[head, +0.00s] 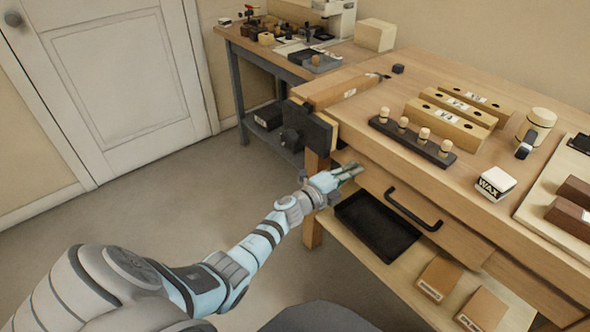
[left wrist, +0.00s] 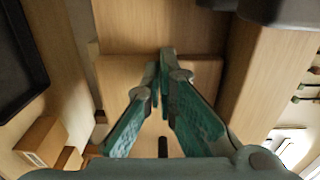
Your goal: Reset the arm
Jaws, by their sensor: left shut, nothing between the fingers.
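My left arm reaches in from the left in the head view. Its gripper (head: 352,170) is beside the left end of the bench's drawer front, left of the black drawer handle (head: 413,208). In the left wrist view the two green fingers of the gripper (left wrist: 160,70) are close together with nothing between them. A pale wooden surface of the bench lies beyond the fingertips there. I cannot tell whether the fingertips touch it. My right gripper is not in view.
The workbench (head: 350,113) carries slotted wooden blocks (head: 452,110), a dark peg rack (head: 411,140) and a WAX block (head: 494,183). A black tray (head: 377,226) and small boxes (head: 439,279) lie on the shelf below. A vise (head: 306,130) is at the bench's left end. Floor is clear left.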

